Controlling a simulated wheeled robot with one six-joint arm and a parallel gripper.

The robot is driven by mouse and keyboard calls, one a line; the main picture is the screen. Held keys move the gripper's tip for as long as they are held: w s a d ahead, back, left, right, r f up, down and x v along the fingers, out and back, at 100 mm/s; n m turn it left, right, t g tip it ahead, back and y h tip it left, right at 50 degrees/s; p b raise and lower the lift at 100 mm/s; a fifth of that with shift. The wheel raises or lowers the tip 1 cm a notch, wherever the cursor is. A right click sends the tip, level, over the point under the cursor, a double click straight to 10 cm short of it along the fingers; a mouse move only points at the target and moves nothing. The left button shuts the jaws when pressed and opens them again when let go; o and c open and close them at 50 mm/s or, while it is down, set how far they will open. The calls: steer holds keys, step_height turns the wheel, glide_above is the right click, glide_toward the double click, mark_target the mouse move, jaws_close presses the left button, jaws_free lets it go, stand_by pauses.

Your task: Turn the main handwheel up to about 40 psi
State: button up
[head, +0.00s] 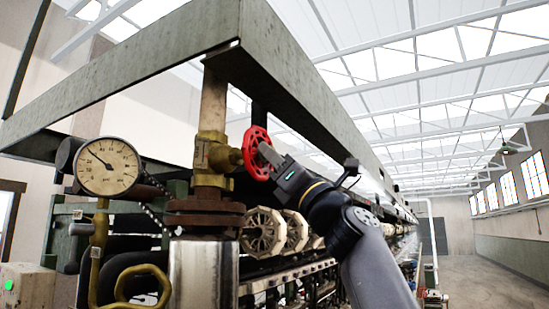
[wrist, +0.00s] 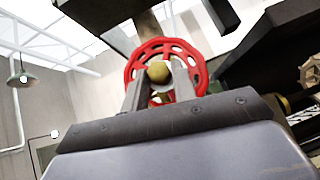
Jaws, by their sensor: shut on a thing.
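The red main handwheel (head: 256,153) sits on a brass valve (head: 213,155) on the upright pipe. My gripper (head: 268,154) reaches it from the right and is shut on it. In the wrist view the handwheel (wrist: 165,46) has a pierced red rim and a brass hub (wrist: 159,71). The two fingers of my gripper (wrist: 160,82) show on either side of the hub; their exact contact is partly hidden. The round pressure gauge (head: 107,166) is left of the valve. Its needle points to the upper left; the numbers are too small to read.
A green steel frame (head: 120,82) overhangs the valve and my gripper. A rusty flange (head: 205,213) and a shiny cylinder (head: 203,270) are below the valve. Pale reels (head: 263,233) line the machine beneath my arm. The aisle floor (head: 470,270) at right is clear.

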steer(key=shift+c, duration=1.4)
steer(key=shift+n+g+y, duration=0.3)
steer(key=shift+n, duration=0.2)
steer(key=shift+w+d+n+g+y+p, duration=0.1)
steer(key=shift+n+g+y+p, duration=0.3)
steer(key=shift+n+g+y, duration=1.05)
steer(key=shift+w+d+n+g+y+p, duration=0.1)
steer(key=shift+n+g+y+p, duration=0.3)
steer(key=shift+n+g, duration=2.05)
steer(key=shift+w+d+n+g+y+p, duration=0.1)
steer(key=shift+n+g+y+p, duration=0.55)
steer(key=shift+n+g, duration=1.3)
steer(key=shift+n, duration=0.95)
steer(key=o, duration=0.9)
